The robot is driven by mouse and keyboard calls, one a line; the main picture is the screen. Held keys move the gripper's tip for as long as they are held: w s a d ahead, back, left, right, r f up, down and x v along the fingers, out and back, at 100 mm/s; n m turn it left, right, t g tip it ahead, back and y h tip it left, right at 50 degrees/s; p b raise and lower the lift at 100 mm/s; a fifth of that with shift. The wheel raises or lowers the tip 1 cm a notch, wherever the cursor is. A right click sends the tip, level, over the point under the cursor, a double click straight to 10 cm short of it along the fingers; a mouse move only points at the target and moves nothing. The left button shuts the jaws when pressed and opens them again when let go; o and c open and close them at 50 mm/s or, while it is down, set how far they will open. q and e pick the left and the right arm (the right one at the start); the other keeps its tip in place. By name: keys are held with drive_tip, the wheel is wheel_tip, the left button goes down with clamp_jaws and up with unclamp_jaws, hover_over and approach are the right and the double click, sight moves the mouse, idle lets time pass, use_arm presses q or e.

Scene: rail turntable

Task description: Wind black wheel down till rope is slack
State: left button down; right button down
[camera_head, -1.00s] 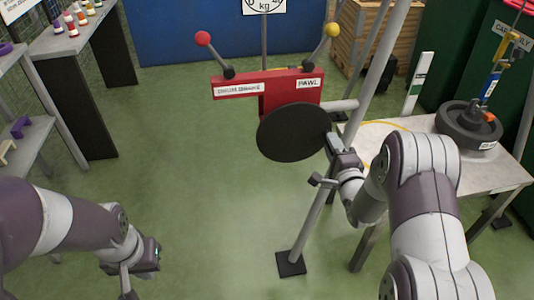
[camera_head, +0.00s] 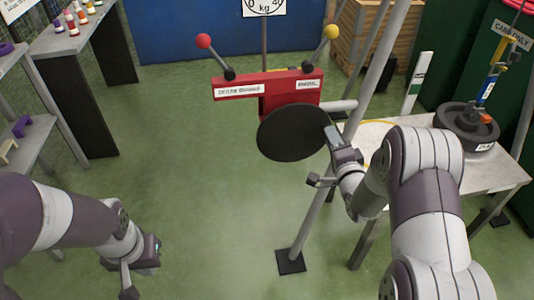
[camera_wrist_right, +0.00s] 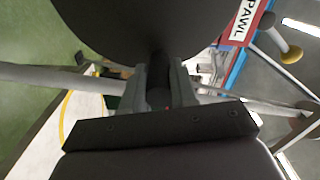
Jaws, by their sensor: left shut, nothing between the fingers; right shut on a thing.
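The black wheel (camera_head: 291,132) is a dark disc on the front of a red brake box (camera_head: 265,84) on a post. My right gripper (camera_head: 333,130) is at the wheel's right edge. In the right wrist view, its fingers (camera_wrist_right: 158,82) are closed around a dark handle (camera_wrist_right: 157,97) below the wheel's rim. A black round weight (camera_head: 467,125) rests on the right table, with a blue and yellow hanging fitting (camera_head: 488,88) above it. I cannot make out the rope or its tension. My left gripper (camera_head: 128,285) is shut and empty, low at the left.
Red and yellow ball levers (camera_head: 203,41) (camera_head: 332,31) stick up from the brake box. A grey slanted pole (camera_head: 370,85) stands behind my right gripper. A grey table (camera_head: 490,175) is at right; shelves (camera_head: 60,42) are at left.

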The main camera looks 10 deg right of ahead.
sight(317, 113)
drive_tip(key=shift+w+r, duration=0.1)
drive_tip(key=shift+r, duration=0.3)
drive_tip(key=shift+a+r+n+p, duration=0.25)
drive_tip(key=shift+r+n+p, duration=0.25)
drive_tip(key=shift+n, duration=0.5)
drive_tip(key=shift+a+r+n, duration=0.1)
drive_tip(key=shift+r+n, duration=0.2)
drive_tip(key=shift+a+r+n, duration=0.35)
drive_tip(key=shift+r+n, duration=0.2)
drive_tip(key=shift+n, duration=0.25)
drive_tip(key=shift+a+r+n+p, duration=0.2)
drive_tip(key=shift+n+p, duration=0.1)
drive_tip(key=shift+n, duration=0.1)
drive_tip(key=shift+a+r+n, duration=0.6)
drive_tip(key=shift+a+n, duration=0.05)
drive_tip(key=shift+n, duration=0.65)
